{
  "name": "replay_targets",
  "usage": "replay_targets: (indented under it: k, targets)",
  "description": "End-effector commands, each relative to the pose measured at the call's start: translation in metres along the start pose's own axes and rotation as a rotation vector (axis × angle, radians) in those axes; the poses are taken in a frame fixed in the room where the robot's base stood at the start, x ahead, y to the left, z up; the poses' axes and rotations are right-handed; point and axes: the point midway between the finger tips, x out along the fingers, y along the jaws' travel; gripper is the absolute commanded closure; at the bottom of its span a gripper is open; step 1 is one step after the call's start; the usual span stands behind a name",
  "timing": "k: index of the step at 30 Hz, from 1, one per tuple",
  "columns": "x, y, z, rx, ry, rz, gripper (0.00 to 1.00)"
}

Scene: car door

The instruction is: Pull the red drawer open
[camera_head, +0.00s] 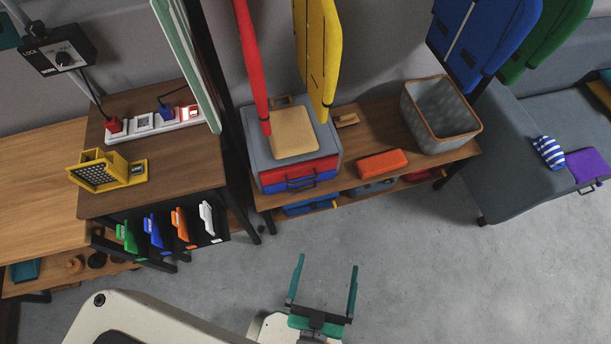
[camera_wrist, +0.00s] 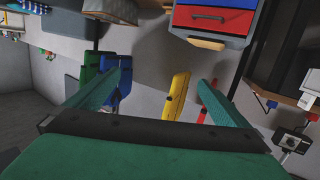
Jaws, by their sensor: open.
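The red drawer (camera_head: 312,170) is the upper drawer in a small grey cabinet (camera_head: 258,145) on the wooden bench. Its front looks flush with the cabinet, above a blue drawer front (camera_head: 326,180). In the wrist view, which is upside down, the red drawer (camera_wrist: 186,17) shows at the top right with a dark handle. My gripper (camera_head: 327,263) is open and empty over the floor in front of the bench, apart from the drawer. Its two green fingers also show in the wrist view (camera_wrist: 163,72).
Red (camera_head: 253,70) and yellow (camera_head: 317,60) hanging panels stand close above the cabinet. An orange box (camera_head: 382,164) and a grey bin (camera_head: 442,115) are to its right. A desk with a file rack (camera_head: 165,228) is at left. The floor (camera_head: 430,250) is clear.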

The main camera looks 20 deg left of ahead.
Motion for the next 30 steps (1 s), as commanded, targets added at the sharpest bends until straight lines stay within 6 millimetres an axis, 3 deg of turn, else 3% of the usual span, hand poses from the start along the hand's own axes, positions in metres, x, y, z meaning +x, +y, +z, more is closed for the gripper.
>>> replay_targets:
  k: [6,11,18,24,30]
  targets:
    - [0.069,-0.008,0.059,-0.043,0.083,-0.119,0.00]
    - [0.122,-0.019,0.093,-0.052,0.127,-0.211,0.00]
    - [0.203,-0.053,0.131,-0.032,0.161,-0.361,0.00]
    - [0.247,-0.083,0.147,-0.002,0.162,-0.460,0.00]
    - [0.264,-0.097,0.152,0.013,0.158,-0.498,0.00]
